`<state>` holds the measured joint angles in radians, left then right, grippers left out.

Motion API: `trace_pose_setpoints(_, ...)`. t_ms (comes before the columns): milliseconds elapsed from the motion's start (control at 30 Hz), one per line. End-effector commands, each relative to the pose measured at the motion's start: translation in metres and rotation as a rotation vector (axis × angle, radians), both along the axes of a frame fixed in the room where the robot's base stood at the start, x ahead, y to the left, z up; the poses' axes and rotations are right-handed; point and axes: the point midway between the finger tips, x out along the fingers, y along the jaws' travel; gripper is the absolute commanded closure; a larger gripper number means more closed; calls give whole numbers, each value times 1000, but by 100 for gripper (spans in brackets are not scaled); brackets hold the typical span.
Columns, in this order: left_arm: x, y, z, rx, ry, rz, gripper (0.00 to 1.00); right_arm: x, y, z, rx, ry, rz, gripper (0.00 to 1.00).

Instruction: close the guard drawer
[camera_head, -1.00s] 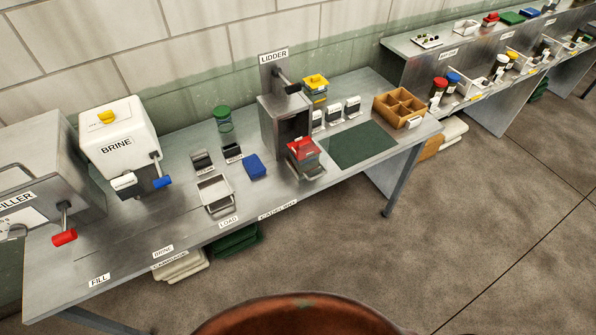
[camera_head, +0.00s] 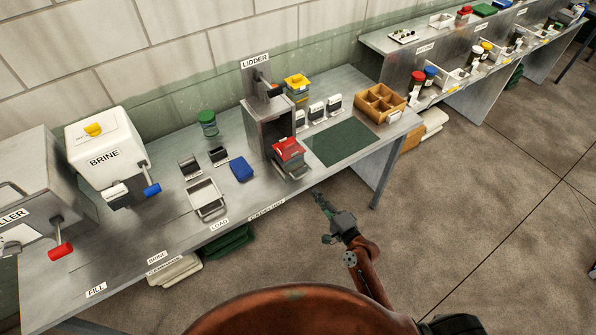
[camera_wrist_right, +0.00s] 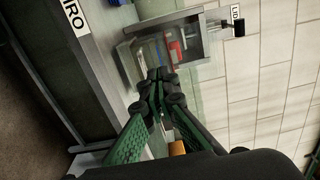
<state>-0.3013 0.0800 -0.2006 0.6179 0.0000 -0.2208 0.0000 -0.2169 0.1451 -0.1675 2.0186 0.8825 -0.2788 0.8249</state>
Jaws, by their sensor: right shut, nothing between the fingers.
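The lidder (camera_head: 256,133) is a grey metal housing with a lever on top, standing on the bench. What looks like its guard drawer (camera_head: 294,173) sticks out at the front, with a red-topped container (camera_head: 288,150) on it. In the right wrist view the drawer (camera_wrist_right: 126,62) shows as a see-through box projecting from the lidder housing (camera_wrist_right: 205,40). My right gripper (camera_head: 321,199) is shut and empty, in front of the bench edge and apart from the drawer. In the wrist view its fingertips (camera_wrist_right: 160,80) overlap the drawer area. My left gripper is out of view.
A green mat (camera_head: 342,141) and a wooden divided box (camera_head: 380,101) lie right of the lidder. A blue block (camera_head: 241,168) and a metal tray (camera_head: 205,197) lie left of it. The brine machine (camera_head: 105,150) stands further left. The floor in front is open.

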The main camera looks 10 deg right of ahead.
Motion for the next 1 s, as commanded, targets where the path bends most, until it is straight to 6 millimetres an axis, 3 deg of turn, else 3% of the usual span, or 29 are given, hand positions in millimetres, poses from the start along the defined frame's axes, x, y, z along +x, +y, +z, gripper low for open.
trace_pose_setpoints(167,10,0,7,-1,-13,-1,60,34,13,3,1,-2,1,100)
trace_pose_setpoints(500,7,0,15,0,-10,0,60,95,35,1,-4,0,1,100)
trace_pose_setpoints(700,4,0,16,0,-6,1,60,113,42,0,-4,1,1,100)
trace_pose_setpoints(1000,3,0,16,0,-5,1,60,117,43,-1,-4,1,0,100)
